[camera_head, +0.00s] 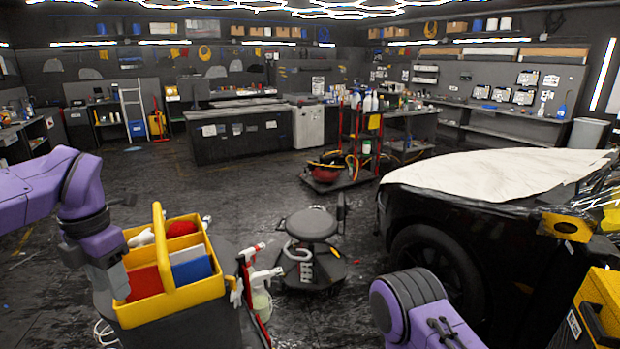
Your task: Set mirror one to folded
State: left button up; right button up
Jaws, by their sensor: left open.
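A black car stands at the right, its hood under a white cover. A yellow-and-dark piece (567,226) on the car's side looks like its side mirror; I cannot tell whether it is folded. My left gripper (119,287) is open at the lower left, far from the car, and overlaps the left side of the yellow caddy in the picture. I cannot tell whether it touches the caddy. My right arm shows at the bottom, in front of the car's front wheel; its gripper is out of the frame.
The yellow caddy (188,291) holds red and blue items on a dark cart, with spray bottles beside it. A round stool (312,224) stands mid-floor. A red trolley (360,140) is behind it. A yellow case (602,305) is at the lower right. Floor at centre-left is clear.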

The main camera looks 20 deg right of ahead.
aim_at(561, 222)
jog(key=z, duration=1.45)
jog(key=i, duration=1.95)
jog(key=z, duration=1.7)
